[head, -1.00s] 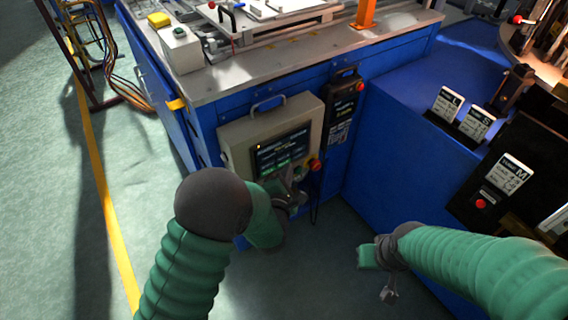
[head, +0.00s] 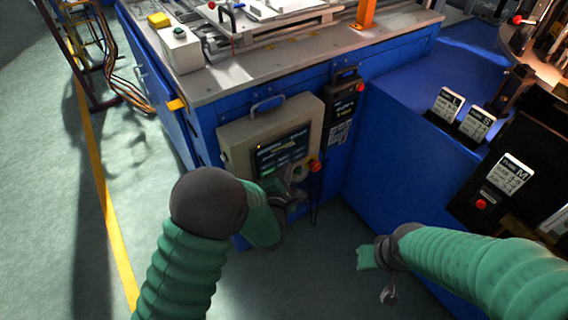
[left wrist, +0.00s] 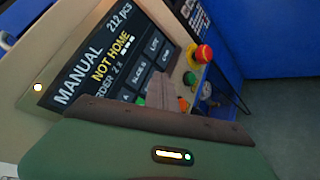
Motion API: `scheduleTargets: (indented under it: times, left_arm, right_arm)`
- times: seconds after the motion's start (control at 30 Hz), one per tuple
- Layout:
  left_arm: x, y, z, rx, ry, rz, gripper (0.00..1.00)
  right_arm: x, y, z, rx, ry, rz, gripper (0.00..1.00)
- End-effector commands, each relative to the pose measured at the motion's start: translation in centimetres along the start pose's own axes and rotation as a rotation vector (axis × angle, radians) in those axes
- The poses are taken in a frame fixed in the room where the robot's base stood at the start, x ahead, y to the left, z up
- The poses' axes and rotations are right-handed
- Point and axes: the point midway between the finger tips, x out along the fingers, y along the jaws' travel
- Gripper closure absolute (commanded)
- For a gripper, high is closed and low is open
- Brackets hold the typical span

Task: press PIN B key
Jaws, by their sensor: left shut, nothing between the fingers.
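A beige control panel (head: 235,150) with a dark screen (head: 283,150) hangs on the blue machine's front. In the left wrist view the screen (left wrist: 108,60) reads "MANUAL", "NOT HOME" and "212 pcs", with a row of on-screen keys (left wrist: 142,80) along its lower side. I cannot read a PIN B label; part of the key row is hidden behind my left gripper. My left gripper (left wrist: 183,103) is shut and empty, close in front of the panel's lower part; contact cannot be told. My right gripper (head: 388,295) hangs low over the floor, away from the panel.
A red knob (left wrist: 203,54) and a green button (left wrist: 190,78) sit beside the screen, near my left gripper. A black box with a red button (head: 360,88) hangs right of the panel. A blue bench (head: 400,170) with labelled cards stands at the right.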

Motion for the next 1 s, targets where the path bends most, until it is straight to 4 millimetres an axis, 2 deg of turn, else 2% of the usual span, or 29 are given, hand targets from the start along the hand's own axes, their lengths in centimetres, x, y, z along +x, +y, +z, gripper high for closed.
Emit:
scheduleTargets:
  times: [0.77, 1.0]
  left_arm:
    - [-1.1, -0.8, 0.8, 0.000, -0.001, 0.000, 1.00]
    - [-2.5, -1.9, 1.9, 0.001, -0.002, -0.001, 1.00]
  right_arm:
    - [0.2, 0.0, 0.1, 0.000, 0.000, 0.000, 1.00]
    - [0.4, 0.0, 0.1, 0.000, 0.000, 0.000, 1.00]
